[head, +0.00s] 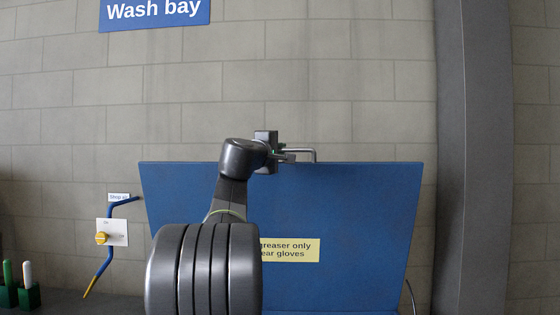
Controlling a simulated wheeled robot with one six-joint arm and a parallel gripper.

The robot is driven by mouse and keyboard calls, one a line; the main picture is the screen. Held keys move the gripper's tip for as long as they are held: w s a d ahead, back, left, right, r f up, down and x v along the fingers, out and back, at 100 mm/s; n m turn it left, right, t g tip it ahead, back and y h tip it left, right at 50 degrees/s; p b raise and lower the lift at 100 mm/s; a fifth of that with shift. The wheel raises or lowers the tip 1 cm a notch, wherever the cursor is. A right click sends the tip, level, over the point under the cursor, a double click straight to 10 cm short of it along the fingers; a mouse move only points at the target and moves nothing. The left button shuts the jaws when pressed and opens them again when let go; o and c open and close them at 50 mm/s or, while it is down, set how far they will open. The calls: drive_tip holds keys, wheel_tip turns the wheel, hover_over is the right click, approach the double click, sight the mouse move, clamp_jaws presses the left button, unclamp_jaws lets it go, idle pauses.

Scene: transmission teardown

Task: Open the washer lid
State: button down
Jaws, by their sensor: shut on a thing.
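The blue washer lid (350,215) stands raised in the head view, its broad face toward me and its upper edge running across the middle of the picture. A grey bar handle (314,156) sits at that upper edge. My gripper (287,154) is at the left part of the handle and is shut on it. My arm covers part of the lid's left half and part of a yellow label (290,250) about degreaser and gloves. The washer's tub is not clearly visible.
A white switch plate with a yellow knob (101,238) is on the wall at left, beside a blue and yellow hose (107,262). Green holders (28,296) stand at lower left. A grey column (475,150) rises at right. The block wall is behind the lid.

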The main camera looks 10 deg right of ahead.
drive_tip(key=shift+s+f, duration=0.15)
drive_tip(key=shift+s, duration=0.05)
drive_tip(key=c, duration=1.5)
unclamp_jaws()
drive_tip(key=shift+o, duration=0.2)
drive_tip(key=shift+a, duration=0.1)
drive_tip(key=b+v, duration=0.3)
drive_tip(key=v, duration=1)
drive_tip(key=shift+s+a, duration=0.15)
drive_tip(key=shift+s, duration=0.15)
drive_tip(key=p+x, duration=0.3)
drive_tip(key=x, duration=1.1)
